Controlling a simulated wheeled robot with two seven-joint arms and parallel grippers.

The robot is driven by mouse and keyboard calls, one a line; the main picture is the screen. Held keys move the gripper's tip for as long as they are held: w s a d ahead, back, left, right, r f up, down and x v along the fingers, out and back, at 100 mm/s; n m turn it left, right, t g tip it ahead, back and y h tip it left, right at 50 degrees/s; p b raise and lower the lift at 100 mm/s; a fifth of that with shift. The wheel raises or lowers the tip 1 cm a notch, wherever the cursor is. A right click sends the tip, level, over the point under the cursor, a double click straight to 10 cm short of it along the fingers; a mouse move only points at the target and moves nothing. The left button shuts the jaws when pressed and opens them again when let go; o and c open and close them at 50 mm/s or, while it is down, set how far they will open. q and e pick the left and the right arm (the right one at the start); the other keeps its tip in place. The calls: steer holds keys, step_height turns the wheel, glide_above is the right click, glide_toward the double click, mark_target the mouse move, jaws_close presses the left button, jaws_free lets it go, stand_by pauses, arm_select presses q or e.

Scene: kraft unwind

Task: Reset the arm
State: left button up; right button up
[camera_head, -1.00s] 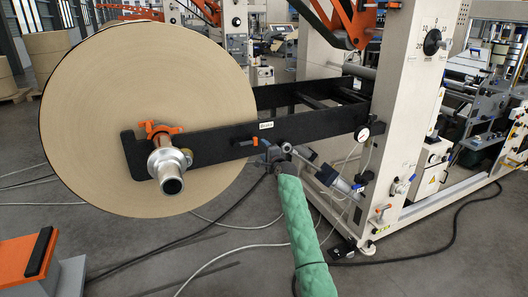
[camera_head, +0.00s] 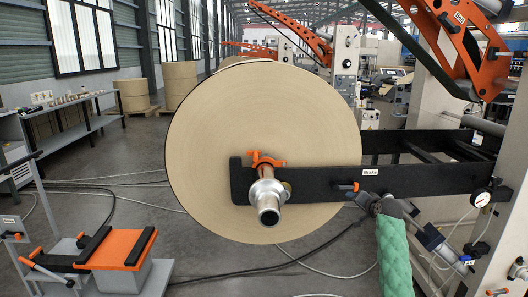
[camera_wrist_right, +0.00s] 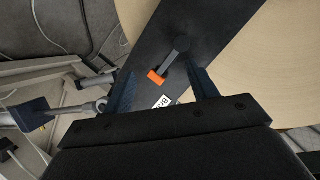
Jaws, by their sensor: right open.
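My right gripper (camera_head: 375,203) is at the lower edge of the black unwind arm (camera_head: 410,180), just right of a small orange-tipped lever (camera_head: 345,186). Its forearm in a green sleeve (camera_head: 392,250) comes up from the bottom. In the right wrist view the jaws (camera_wrist_right: 164,86) are open. The lever's orange tip (camera_wrist_right: 157,77) and dark pivot show between and beyond the fingers; I cannot tell whether they touch. The large kraft roll (camera_head: 265,120) hangs at the arm, with a metal shaft end (camera_head: 267,205) and an orange clamp (camera_head: 266,160). My left gripper is not in view.
An orange-topped stand (camera_head: 115,248) is at the lower left, and a long bench (camera_head: 75,115) stands behind it. A pressure gauge (camera_head: 481,198) and a cylinder (camera_head: 437,243) are right of my right arm. Cables (camera_head: 120,215) run across the floor.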

steer(key=s+a+f+n+g, duration=0.1)
steer(key=s+a+n, duration=0.15)
steer(key=s, duration=0.45)
steer(key=s+a+f+n+g+h, duration=0.1)
steer(key=s+a+n, duration=0.1)
steer(key=s+a, duration=0.3)
steer(key=s+a+f+n+g, duration=0.1)
steer(key=s+a+n+g, duration=0.15)
steer(key=s, duration=0.55)
steer(key=s+a+f+g, duration=0.2)
steer(key=s+f, duration=0.6)
steer(key=s, duration=0.8)
steer(key=s+a+f+n+g, duration=0.1)
steer(key=s+a+f+g, duration=0.1)
steer(key=s+a+f, duration=0.3)
steer(key=s+a+f+n+g, duration=0.1)
steer(key=s+a+f+g, duration=0.2)
steer(key=s+f, duration=0.9)
steer(key=s+a, duration=0.1)
steer(key=s, duration=1.3)
steer(key=shift+s+a+f, duration=0.2)
steer(key=shift+s+f, duration=0.15)
